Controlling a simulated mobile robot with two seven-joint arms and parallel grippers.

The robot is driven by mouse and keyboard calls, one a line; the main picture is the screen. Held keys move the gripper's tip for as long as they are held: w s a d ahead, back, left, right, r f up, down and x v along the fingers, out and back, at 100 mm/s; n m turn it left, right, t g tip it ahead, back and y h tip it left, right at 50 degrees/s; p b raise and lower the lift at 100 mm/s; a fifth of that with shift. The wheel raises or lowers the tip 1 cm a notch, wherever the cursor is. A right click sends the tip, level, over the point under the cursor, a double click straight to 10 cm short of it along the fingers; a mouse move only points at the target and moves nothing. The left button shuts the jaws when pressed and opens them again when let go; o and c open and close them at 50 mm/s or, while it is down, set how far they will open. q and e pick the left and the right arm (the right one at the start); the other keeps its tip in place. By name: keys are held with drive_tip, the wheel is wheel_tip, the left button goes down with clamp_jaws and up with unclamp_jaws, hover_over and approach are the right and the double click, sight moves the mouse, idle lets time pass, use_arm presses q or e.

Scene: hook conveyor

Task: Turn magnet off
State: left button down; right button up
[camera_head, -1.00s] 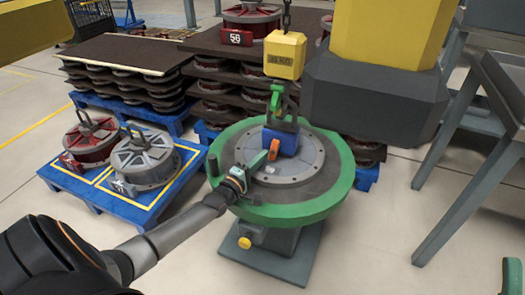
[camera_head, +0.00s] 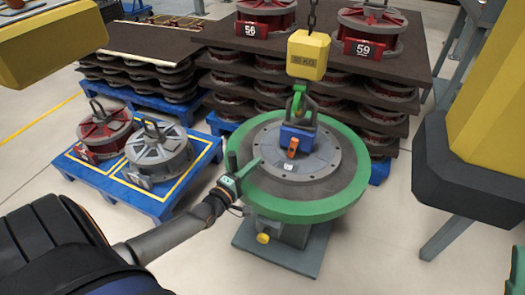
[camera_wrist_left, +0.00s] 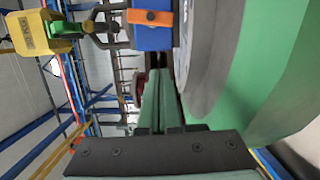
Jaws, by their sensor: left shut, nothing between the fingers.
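The blue magnet (camera_head: 297,137) with an orange lever (camera_head: 292,147) sits on a grey disc (camera_head: 318,162) on the green-rimmed round table (camera_head: 300,210). It hangs by a green hook (camera_head: 299,97) from a yellow block (camera_head: 308,55). My left gripper (camera_head: 251,165) is shut and empty over the table's left side, apart from the lever. In the left wrist view, the shut green fingers (camera_wrist_left: 158,78) point toward the blue magnet (camera_wrist_left: 153,38) and its orange lever (camera_wrist_left: 150,17). A green part at the lower right edge seems to be my right gripper (camera_head: 517,268); its jaws cannot be made out.
A blue pallet (camera_head: 150,200) with a red disc (camera_head: 104,132) and a grey disc (camera_head: 160,155) stands left. Stacked discs on dark boards (camera_head: 225,65) stand behind the table. A large yellow and dark column (camera_head: 470,180) is at right. Floor in front is clear.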

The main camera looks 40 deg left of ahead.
use_arm(q)
drive_tip(key=shift+s, duration=1.3)
